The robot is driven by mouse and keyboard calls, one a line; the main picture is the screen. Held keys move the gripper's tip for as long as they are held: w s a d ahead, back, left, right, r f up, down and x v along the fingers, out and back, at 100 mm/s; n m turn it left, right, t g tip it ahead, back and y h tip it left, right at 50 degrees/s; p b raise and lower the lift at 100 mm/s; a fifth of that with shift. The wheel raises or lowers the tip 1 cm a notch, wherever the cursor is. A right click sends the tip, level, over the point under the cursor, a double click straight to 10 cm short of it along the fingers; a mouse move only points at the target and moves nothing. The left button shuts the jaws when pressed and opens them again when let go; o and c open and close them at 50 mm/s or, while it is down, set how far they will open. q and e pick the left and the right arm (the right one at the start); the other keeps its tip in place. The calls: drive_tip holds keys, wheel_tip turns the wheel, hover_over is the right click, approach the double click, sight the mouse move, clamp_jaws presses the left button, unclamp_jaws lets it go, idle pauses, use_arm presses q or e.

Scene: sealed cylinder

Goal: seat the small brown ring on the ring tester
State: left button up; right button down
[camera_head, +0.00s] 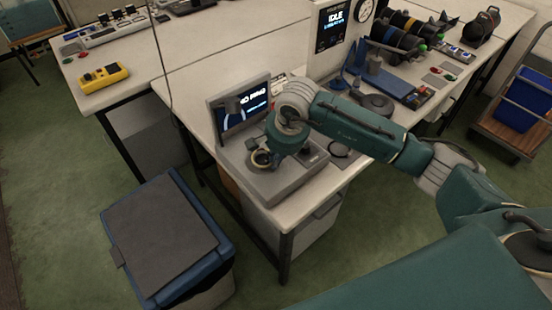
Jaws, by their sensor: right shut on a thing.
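The ring tester (272,190) is a grey box at the near corner of the white table, with a lit screen (233,118) standing at its back. My right gripper (264,156) reaches in from the right and hangs low over the left part of the tester. I cannot tell whether the ring touches the tester. The wrist hides part of the tester's top. My left gripper is not in view.
A dark disc (377,104), a blue stand (382,84) and cable spools (397,38) stand farther back on the table. A blue bin with a grey lid (160,235) stands on the floor at left. A yellow device (104,77) lies on another table.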

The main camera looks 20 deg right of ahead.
drive_tip(key=shift+s+f+b, duration=0.1)
drive_tip(key=shift+f+b, duration=0.2)
drive_tip(key=shift+b, duration=0.2)
idle(0.7)
drive_tip(key=shift+s+d+f, duration=0.1)
drive_tip(key=shift+f, duration=0.05)
idle(0.4)
drive_tip(key=shift+s+f+b, duration=0.2)
drive_tip(key=shift+f+b, duration=0.1)
drive_tip(key=shift+b, duration=0.25)
drive_tip(key=shift+d, duration=0.1)
idle(0.4)
drive_tip(key=c, duration=1.8)
unclamp_jaws()
drive_tip(key=o, duration=0.5)
drive_tip(key=shift+o, duration=0.2)
drive_tip(key=shift+w+f, duration=0.1)
drive_tip(key=shift+w, duration=0.1)
drive_tip(key=shift+r, duration=0.25)
